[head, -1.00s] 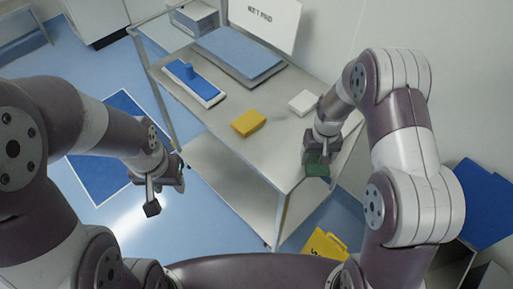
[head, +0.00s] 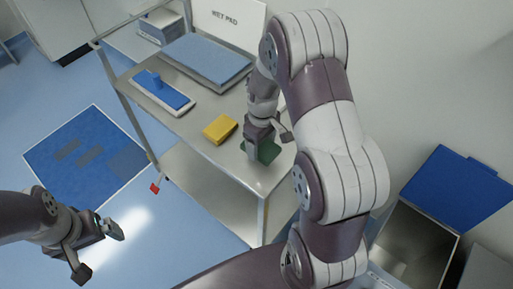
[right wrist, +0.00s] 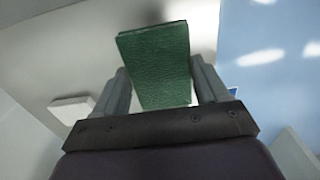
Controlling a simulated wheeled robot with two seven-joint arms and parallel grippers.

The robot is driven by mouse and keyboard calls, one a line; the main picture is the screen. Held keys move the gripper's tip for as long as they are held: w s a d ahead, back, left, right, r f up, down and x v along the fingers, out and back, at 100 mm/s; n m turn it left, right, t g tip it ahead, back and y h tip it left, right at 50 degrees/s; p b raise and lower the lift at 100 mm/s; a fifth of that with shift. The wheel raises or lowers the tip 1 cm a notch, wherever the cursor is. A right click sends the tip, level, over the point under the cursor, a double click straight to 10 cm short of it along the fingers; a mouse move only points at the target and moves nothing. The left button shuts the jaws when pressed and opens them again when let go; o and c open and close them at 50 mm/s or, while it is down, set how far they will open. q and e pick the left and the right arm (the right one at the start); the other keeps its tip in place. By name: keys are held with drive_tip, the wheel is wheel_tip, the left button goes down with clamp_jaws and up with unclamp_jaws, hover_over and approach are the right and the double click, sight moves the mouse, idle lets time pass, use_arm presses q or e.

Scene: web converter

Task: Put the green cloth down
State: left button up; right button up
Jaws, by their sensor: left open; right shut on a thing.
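The green cloth (head: 268,152) is a flat, folded-looking pad at the near right part of the cart's steel top (head: 215,155). My right gripper (head: 256,150) points down and is shut on it. In the right wrist view the green cloth (right wrist: 158,62) sits between the two fingers and reaches out beyond them. I cannot tell whether the cloth touches the cart top. My left gripper (head: 98,250) is open and empty, low at the left over the floor, away from the cart.
A yellow cloth (head: 220,129) lies left of the green one. A blue-and-white pad with a handle (head: 163,97) and a blue wet pad tray (head: 207,60) are farther back. A white block (right wrist: 70,108) shows in the right wrist view. An open bin (head: 415,245) stands at right.

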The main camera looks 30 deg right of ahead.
drive_tip(key=shift+w+f, duration=0.35)
drive_tip(key=shift+w, duration=0.25)
drive_tip(key=shift+w+f, duration=0.35)
drive_tip(key=shift+w, duration=0.25)
wheel_tip(320, 180, down, 4)
drive_tip(key=shift+r, duration=0.25)
drive_tip(key=shift+w+f, duration=0.1)
drive_tip(key=shift+f, duration=0.25)
drive_tip(key=o, duration=1)
drive_tip(key=shift+f, duration=0.15)
drive_tip(key=shift+o, duration=0.2)
